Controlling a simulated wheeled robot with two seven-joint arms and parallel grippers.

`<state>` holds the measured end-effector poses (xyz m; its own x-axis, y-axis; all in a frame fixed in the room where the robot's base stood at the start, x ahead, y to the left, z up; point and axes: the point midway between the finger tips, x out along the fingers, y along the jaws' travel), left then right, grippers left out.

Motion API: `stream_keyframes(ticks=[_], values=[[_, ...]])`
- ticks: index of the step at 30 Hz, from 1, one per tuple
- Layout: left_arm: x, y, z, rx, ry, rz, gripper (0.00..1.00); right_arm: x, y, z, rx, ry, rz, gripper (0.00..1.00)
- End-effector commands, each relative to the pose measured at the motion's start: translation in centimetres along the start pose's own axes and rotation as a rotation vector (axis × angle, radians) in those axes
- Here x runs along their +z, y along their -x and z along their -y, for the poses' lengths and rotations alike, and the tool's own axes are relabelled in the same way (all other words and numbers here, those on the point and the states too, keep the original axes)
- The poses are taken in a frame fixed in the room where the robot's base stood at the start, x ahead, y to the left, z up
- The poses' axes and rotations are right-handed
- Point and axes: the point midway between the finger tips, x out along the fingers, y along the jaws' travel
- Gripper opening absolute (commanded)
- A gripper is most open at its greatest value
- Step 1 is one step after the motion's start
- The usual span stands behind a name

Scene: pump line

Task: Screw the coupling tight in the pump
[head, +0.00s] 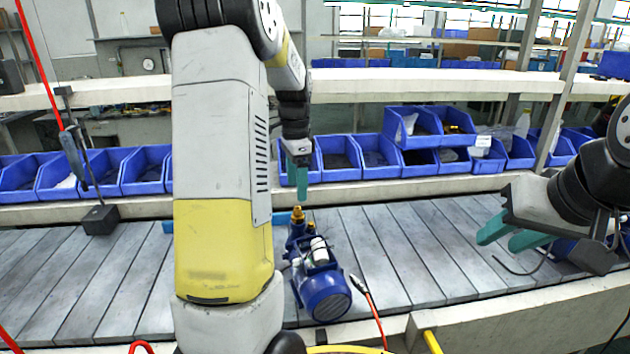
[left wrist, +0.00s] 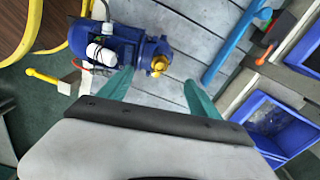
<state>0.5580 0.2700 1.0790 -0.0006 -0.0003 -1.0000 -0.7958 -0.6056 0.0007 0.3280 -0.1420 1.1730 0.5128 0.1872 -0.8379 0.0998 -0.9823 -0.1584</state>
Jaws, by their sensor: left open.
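The blue pump (head: 322,280) lies on the slatted conveyor in the head view, just right of my left arm. A brass coupling (head: 297,215) stands up at its far end. In the left wrist view the pump (left wrist: 110,42) is at upper left, and the brass coupling (left wrist: 159,64) sits at its right end, beyond and between my fingertips. My left gripper (head: 300,185) points down above the coupling, apart from it; its green fingers are spread with nothing between them in the left wrist view (left wrist: 160,88). My right gripper (head: 508,236) is at the right over the conveyor, its green fingers apart and empty.
Blue bins (head: 340,155) line the shelf behind the conveyor (head: 400,245). A blue bar (left wrist: 236,42) lies near the pump in the left wrist view. A dark block (head: 100,219) stands at left.

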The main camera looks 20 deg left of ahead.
Motion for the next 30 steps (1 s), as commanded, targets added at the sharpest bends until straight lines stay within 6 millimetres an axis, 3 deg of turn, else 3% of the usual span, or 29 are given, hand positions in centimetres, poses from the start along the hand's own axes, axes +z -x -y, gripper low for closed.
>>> stream_keyframes(ticks=[25,30], values=[[0.0,-5.1,0.0,0.001,-0.009,0.001,0.73,0.0,0.0,0.0,0.000,0.000,0.000,0.36],[0.1,-5.1,0.0,0.000,-0.008,0.000,0.73,0.0,0.0,0.0,0.000,0.000,0.000,0.36]])
